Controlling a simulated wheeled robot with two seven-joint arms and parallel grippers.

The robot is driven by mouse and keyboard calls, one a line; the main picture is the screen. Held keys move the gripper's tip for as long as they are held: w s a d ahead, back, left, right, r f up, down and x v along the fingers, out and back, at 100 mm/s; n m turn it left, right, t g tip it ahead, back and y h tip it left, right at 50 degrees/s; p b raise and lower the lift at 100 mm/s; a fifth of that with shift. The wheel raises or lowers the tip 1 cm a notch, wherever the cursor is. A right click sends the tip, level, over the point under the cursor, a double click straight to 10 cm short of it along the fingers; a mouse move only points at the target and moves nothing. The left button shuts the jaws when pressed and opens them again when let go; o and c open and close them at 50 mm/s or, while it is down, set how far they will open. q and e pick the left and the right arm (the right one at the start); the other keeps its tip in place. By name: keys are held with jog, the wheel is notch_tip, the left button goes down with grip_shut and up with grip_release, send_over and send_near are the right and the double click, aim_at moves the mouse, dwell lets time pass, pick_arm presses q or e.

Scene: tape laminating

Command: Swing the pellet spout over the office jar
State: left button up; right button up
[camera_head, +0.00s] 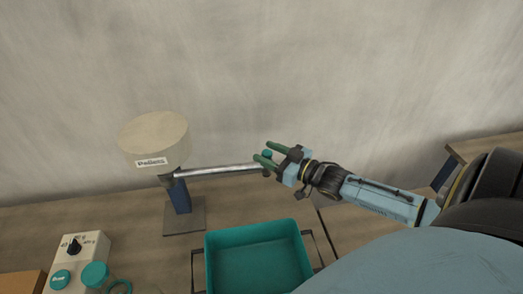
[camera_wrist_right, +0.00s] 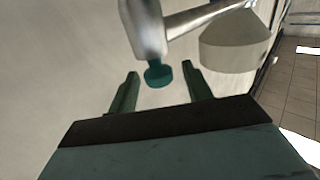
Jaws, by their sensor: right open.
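The pellet spout (camera_head: 220,170) is a silver tube reaching right from under a cream drum (camera_head: 155,135) labelled "Pellets". In the right wrist view the spout (camera_wrist_right: 148,30) bends down and ends in a teal tip (camera_wrist_right: 158,73). My right gripper (camera_head: 266,153) is open at the spout's outer end, and the teal tip shows between its fingers (camera_wrist_right: 160,75) in the wrist view. I cannot tell whether the fingers touch it. A teal-topped item (camera_head: 95,274) sits at the lower left; I cannot tell whether it is the office jar. My left gripper is not in view.
A teal bin (camera_head: 258,233) stands below the spout's outer end. The drum stands on a blue post (camera_head: 180,197) with a grey base plate (camera_head: 184,224). A white dial box (camera_head: 92,248) is at the lower left. A plain wall (camera_head: 330,60) rises behind.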

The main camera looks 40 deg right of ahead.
jog(key=shift+x, duration=1.3)
grip_shut()
